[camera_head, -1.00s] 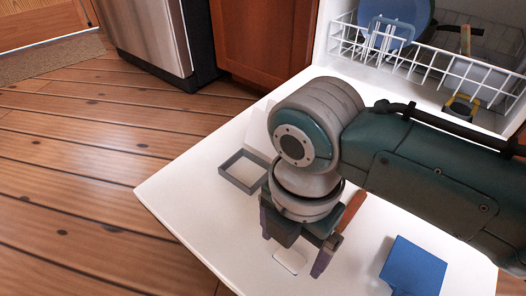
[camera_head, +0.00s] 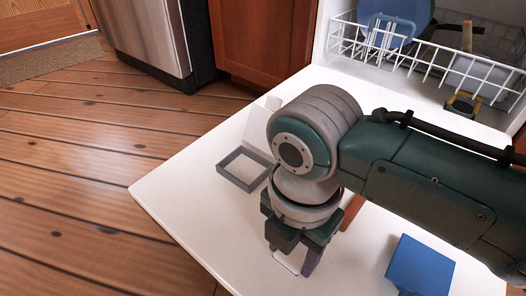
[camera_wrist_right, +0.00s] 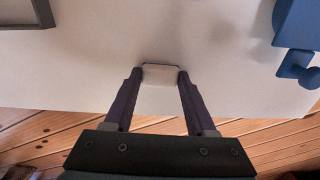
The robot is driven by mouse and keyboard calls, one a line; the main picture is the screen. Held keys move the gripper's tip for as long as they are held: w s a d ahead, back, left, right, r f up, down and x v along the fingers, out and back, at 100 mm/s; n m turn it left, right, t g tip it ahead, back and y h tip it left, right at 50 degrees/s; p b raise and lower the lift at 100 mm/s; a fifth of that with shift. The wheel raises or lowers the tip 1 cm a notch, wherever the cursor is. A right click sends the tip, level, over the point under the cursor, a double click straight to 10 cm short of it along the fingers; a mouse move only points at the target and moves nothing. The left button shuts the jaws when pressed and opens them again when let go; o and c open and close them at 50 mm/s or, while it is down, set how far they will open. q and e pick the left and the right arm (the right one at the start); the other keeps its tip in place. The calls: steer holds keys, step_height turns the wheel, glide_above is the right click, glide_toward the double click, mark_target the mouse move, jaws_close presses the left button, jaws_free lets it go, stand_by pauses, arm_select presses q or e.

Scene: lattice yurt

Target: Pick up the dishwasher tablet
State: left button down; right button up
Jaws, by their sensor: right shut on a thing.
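The dishwasher tablet (camera_wrist_right: 161,75) is a small white block with a dark outline. In the wrist view it sits between the two fingertips of my right gripper (camera_wrist_right: 160,80), and both fingers touch its sides. In the head view the tablet (camera_head: 287,262) shows partly below my right gripper (camera_head: 291,262), at or just above the white door surface; I cannot tell whether it is lifted. The wrist and fingers hide part of it. My left gripper is not in view.
The open white dishwasher door (camera_head: 185,190) lies flat under my arm. A grey square frame (camera_head: 243,170) with an open flap is at its left. A blue flat item (camera_head: 420,266) lies at the right. A white wire rack (camera_head: 420,55) holds dishes behind.

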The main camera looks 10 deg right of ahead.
steer(key=shift+c, duration=1.4)
